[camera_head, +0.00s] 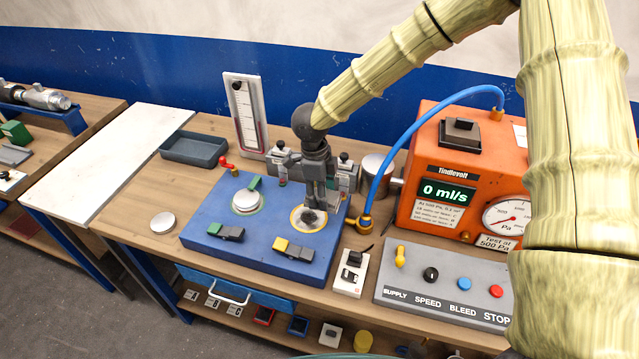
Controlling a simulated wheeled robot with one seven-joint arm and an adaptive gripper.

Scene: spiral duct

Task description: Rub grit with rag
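A blue fixture block (218,249) lies on the wooden bench with two round ports on top. The right port (296,221) has a yellowish ring and a pale face with a dark speckled patch (310,216), which looks like grit. My gripper (315,207) points down right over this port, its tips at or just above the dark patch. Its fingers look close together, but I cannot tell whether they are shut or hold something. I cannot make out a rag; it may be hidden at the fingertips.
Grey fittings and a gauge panel (246,115) stand behind. An orange meter (448,170), blue hose (398,135) and control panel (440,285) are right. A tray (194,149) is left.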

